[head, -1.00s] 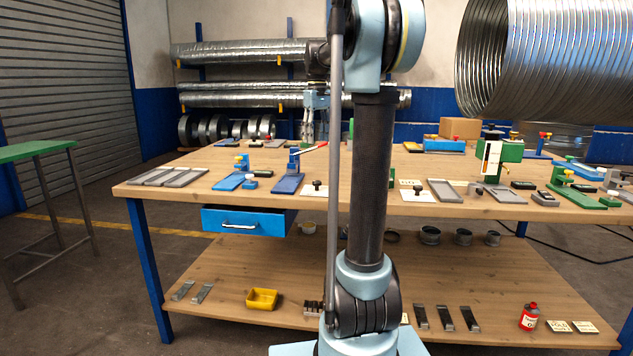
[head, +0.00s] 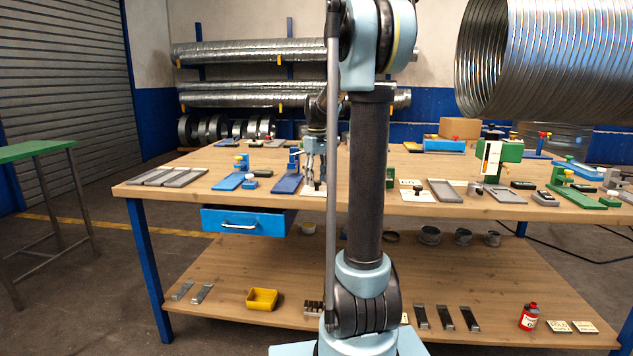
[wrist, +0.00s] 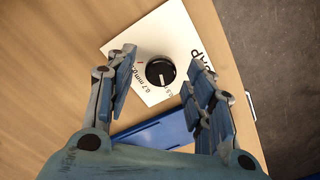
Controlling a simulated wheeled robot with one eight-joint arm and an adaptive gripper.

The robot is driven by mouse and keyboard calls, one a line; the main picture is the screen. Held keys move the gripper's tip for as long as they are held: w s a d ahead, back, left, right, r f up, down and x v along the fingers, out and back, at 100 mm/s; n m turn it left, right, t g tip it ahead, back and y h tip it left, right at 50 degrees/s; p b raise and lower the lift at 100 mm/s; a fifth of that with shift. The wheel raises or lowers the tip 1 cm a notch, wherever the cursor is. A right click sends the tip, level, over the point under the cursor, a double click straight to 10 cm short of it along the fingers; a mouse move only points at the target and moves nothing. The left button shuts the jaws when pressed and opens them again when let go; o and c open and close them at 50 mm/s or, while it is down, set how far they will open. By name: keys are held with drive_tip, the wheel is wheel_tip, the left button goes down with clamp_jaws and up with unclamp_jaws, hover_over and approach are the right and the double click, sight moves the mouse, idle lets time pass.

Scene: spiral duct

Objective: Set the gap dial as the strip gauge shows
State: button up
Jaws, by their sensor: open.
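The gap dial is a black round knob (wrist: 160,71) with a white pointer line, on a white plate (wrist: 150,36) marked "GAP" and "0.7 mm". A short red mark sits on the plate beside the knob. My gripper (wrist: 162,76) is open in the wrist view, its blue-grey fingers to either side of the knob, with no clear contact. In the head view my gripper (head: 315,180) is low over the dial plate, which it partly hides. A green stand with an upright white panel (head: 491,157) looks like the strip gauge; its reading is too small to tell.
A blue plate (wrist: 155,133) lies close beside the dial plate. The blue drawer (head: 245,220) stands open below the bench edge. Grey trays (head: 168,177) lie at the bench's left. A second white plate with a knob (head: 417,194) lies right of my arm.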

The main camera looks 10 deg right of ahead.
drive_tip(key=shift+f, duration=0.4)
drive_tip(key=shift+c, duration=0.4)
drive_tip(key=c, duration=1)
